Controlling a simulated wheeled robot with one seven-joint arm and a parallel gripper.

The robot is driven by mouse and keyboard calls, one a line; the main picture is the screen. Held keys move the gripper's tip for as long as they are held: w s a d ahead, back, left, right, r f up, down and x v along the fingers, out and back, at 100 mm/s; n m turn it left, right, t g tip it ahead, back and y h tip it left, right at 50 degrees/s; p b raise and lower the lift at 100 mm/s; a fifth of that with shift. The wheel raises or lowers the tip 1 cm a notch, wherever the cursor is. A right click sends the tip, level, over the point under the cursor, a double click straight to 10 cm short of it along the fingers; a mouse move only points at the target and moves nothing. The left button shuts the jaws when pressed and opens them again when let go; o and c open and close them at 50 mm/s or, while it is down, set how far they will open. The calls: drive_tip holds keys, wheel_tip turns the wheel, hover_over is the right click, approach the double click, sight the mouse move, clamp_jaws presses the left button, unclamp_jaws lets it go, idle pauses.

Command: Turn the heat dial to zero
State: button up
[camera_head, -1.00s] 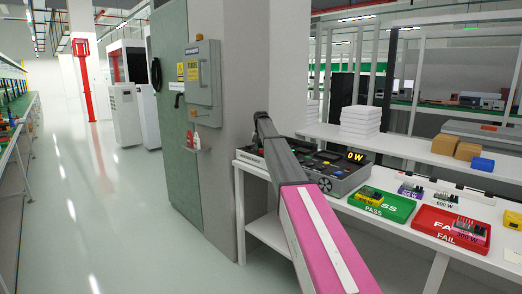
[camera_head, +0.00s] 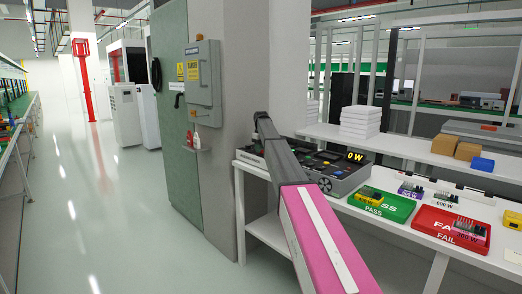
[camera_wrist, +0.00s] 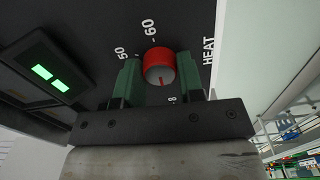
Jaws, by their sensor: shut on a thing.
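The heat dial (camera_wrist: 160,66) is a round red knob on a dark panel, beside the word HEAT and printed numbers such as 50 and 60. A thin mark on its face points toward the bottom of the wrist view. My gripper (camera_wrist: 158,76) has its two green fingers on either side of the dial, shut on it. In the head view the dark test console (camera_head: 345,180) stands on the white bench, with a display (camera_head: 355,156) reading 0 W. My arm hides the dial and my gripper there.
A green PASS tray (camera_head: 394,211) and a red FAIL tray (camera_head: 425,222), each with a board, lie right of the console. White boxes (camera_head: 360,122) stand on the shelf behind. A green lit display (camera_wrist: 52,73) is left of the dial. The grey cabinet is left of the bench.

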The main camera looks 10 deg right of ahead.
drive_tip(key=shift+n, duration=0.4)
drive_tip(key=o, duration=0.9)
drive_tip(key=shift+r, duration=0.15)
wheel_tip(320, 180, up, 11)
drive_tip(key=shift+f, duration=0.2)
drive_tip(key=shift+s, duration=0.1)
